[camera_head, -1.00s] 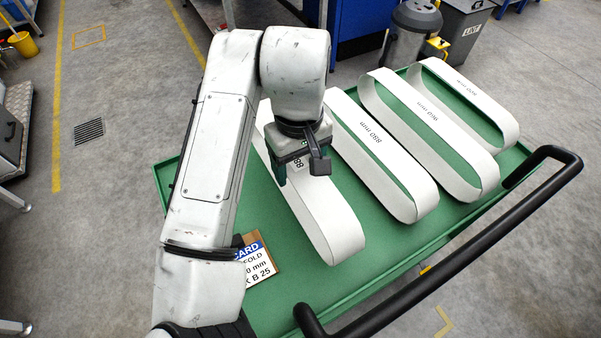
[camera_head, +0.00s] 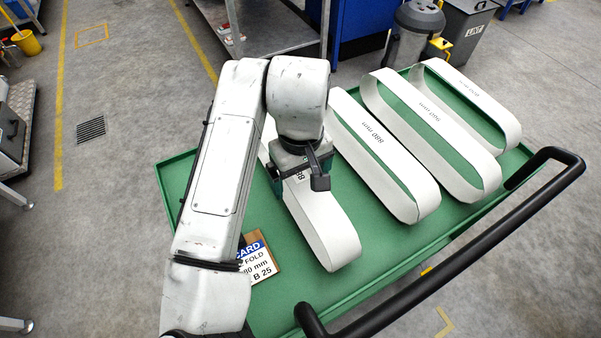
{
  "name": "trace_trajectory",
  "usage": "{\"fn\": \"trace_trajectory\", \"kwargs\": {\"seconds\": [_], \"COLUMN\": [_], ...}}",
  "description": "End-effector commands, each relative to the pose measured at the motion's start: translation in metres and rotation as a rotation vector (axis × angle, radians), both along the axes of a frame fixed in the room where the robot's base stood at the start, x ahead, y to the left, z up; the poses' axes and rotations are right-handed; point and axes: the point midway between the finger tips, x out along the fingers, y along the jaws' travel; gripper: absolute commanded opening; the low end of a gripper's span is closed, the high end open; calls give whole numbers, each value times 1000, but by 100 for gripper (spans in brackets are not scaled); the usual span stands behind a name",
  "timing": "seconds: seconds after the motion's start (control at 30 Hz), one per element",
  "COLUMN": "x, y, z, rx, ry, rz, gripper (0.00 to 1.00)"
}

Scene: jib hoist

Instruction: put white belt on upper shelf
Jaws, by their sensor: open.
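Several white belts lie as long flattened loops on the green cart top (camera_head: 375,270). The leftmost white belt (camera_head: 326,228) is partly hidden under my arm and gripper. To its right are a belt marked 880 mm (camera_head: 405,190), another belt (camera_head: 470,180) and the rightmost belt (camera_head: 490,115). My gripper (camera_head: 298,180) is open, its fingers over the leftmost belt near its middle. I cannot tell whether the fingers touch the belt. No upper shelf can be made out clearly.
A printed card (camera_head: 258,262) lies on the cart left of the belts. A black push handle (camera_head: 460,245) runs along the cart's near right side. A grey bin (camera_head: 465,35) and a dark round canister (camera_head: 415,35) stand behind. A metal rack (camera_head: 265,35) is at the back.

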Motion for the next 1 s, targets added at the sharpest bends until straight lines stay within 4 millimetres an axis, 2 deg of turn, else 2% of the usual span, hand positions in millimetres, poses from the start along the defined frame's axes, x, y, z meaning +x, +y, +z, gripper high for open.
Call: {"fn": "trace_trajectory", "kwargs": {"seconds": [0.27,0.47,0.7,0.9,1.0], "x": [0,1,0,0,-1], "y": [0,-1,1,1,0], "z": [7,40,92,116,121], "rx": [0,1,5,2,1], "ry": [-1,-4,-2,-1,0], "rz": [-1,-3,0,0,0], "gripper": [94,94,94,94,94]}}
